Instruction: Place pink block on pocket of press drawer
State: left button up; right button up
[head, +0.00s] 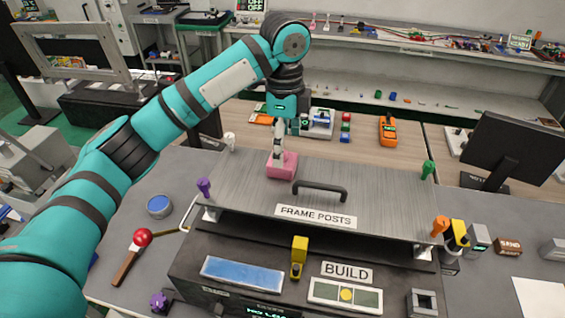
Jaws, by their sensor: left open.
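A pink block (289,168) sits on the brushed grey plate (240,185) of the fixture, near its back edge and left of the dark handle (320,189). My left gripper (277,155) points down at the block from above and overlaps its upper left part in the head view. The gripper is open; whether its fingers touch the block cannot be told. No pocket can be made out; the area under the block is hidden. My right gripper is not in view.
Purple (204,187), white (230,141), green (428,169) and orange (440,225) posts stand around the plate's corners. A red-knobbed lever (142,238) is at left, and a yellow lever (299,254) is at the front. A monitor (513,148) stands at right. The plate's right half is clear.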

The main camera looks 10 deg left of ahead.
pick_arm(q)
jog(key=shift+a+f, duration=0.1)
jog(key=shift+f, duration=0.2)
notch_tip(320, 180, down, 4)
jog(key=shift+a+r+p, duration=0.15)
jog(key=shift+r+p, duration=0.05)
jog(key=shift+p, duration=0.9)
jog(key=shift+w+f, duration=0.1)
jog(key=shift+f, duration=0.4)
jog(key=c, duration=1.6)
jog(key=shift+r, duration=0.1)
